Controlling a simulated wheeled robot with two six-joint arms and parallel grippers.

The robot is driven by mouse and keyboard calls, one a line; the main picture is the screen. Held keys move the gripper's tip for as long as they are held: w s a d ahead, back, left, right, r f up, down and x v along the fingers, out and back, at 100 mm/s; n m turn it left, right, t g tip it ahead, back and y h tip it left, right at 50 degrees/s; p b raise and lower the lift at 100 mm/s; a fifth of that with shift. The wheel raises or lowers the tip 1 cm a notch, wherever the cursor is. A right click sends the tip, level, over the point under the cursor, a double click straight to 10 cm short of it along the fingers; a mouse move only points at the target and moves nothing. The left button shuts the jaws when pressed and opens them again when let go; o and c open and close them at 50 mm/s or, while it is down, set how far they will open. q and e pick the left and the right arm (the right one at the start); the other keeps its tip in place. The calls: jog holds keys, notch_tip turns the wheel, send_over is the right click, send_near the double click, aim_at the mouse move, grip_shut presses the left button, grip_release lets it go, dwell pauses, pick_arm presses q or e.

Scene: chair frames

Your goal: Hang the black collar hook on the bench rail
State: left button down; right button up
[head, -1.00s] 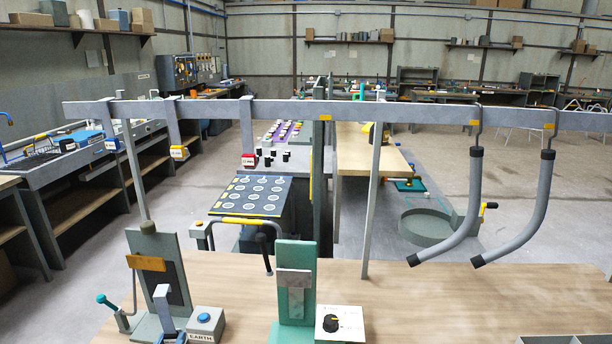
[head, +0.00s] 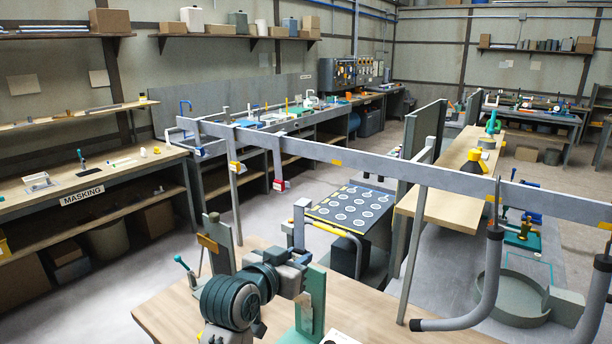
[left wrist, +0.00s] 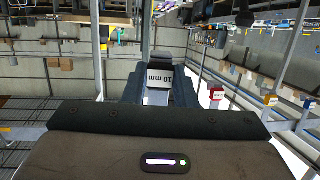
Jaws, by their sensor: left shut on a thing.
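My left gripper (head: 296,258) is shut on a grey strip-shaped hook (head: 299,228) with a bent top, held upright above the wooden bench. In the left wrist view the held hook (left wrist: 160,77) carries a white "10 mm" label between the dark fingers; its collar colour cannot be made out clearly. The grey bench rail (head: 370,168) runs across the head view, with the held hook lower in the picture and apart from it. Hooks with a blue (head: 200,151), a yellow (head: 235,168) and a red collar (head: 280,185) hang on the rail. My right gripper is out of view.
Two bent tubes with black ends (head: 487,280) hang from the rail's right part. A teal stand (head: 314,295) stands on the bench (head: 180,305) close beside my gripper. A rail post (head: 413,255) is to the right.

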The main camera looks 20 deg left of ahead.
aim_at(309, 201)
pick_arm(q)
jog(key=shift+m+g+h, duration=0.3)
jog(key=shift+m+h, duration=0.4)
jog(key=shift+h, duration=0.2)
notch_tip(309, 201, up, 12)
jog(key=p, duration=0.3)
jog(key=shift+d+f, duration=0.1)
jog(key=shift+s+d+r, duration=0.1)
jog(key=shift+d+r, duration=0.05)
jog(key=shift+r, duration=0.05)
jog(key=shift+d, duration=0.2)
jog(key=shift+w+f, duration=0.15)
jog(key=shift+w, duration=0.5)
jog(key=x, duration=0.4)
jog(key=shift+w+d, duration=0.15)
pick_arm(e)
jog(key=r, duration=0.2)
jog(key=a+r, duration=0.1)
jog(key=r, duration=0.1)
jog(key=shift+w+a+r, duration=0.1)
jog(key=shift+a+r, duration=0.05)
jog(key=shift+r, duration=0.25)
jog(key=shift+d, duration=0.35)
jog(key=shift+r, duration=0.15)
